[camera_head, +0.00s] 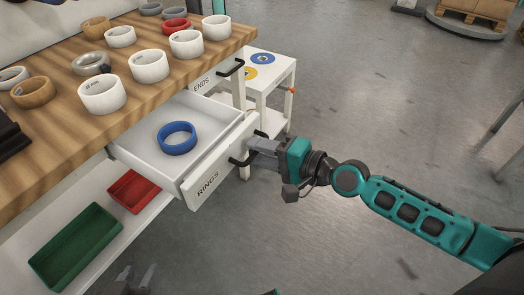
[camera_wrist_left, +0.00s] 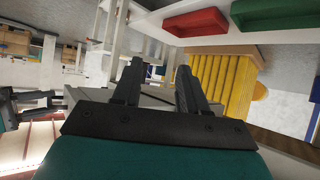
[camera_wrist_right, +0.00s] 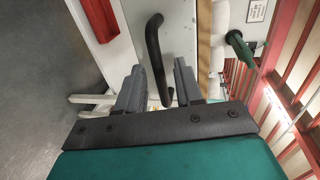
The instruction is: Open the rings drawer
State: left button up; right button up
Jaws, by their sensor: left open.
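The rings drawer (camera_head: 208,178), white and labelled RINGS, is pulled out below the wooden tabletop. A blue tape ring (camera_head: 177,138) lies inside it. My right gripper (camera_head: 250,148) is at the drawer's black handle (camera_head: 236,161). In the right wrist view, the handle (camera_wrist_right: 154,55) runs down between the two fingers of my right gripper (camera_wrist_right: 160,80), which stand apart. My left gripper (camera_head: 140,276) is at the bottom edge of the head view, below and away from the drawer. In the left wrist view its fingers (camera_wrist_left: 157,80) are apart and nothing is between them.
The ENDS drawer (camera_head: 203,83) is above and behind the rings drawer. A green bin (camera_head: 76,246) and a red bin (camera_head: 133,190) sit on the lower shelf. A white cart (camera_head: 275,73) stands behind.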

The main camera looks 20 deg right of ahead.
pick_arm(q)
jog(key=shift+w+d+f+b, duration=0.15)
jog(key=shift+d+f+b, duration=0.15)
jog(key=shift+f+b, duration=0.6)
pick_arm(e)
jog(key=v, duration=1.3)
pick_arm(q)
jog(key=shift+r, duration=0.35)
pick_arm(e)
jog(key=shift+a+f, duration=0.1)
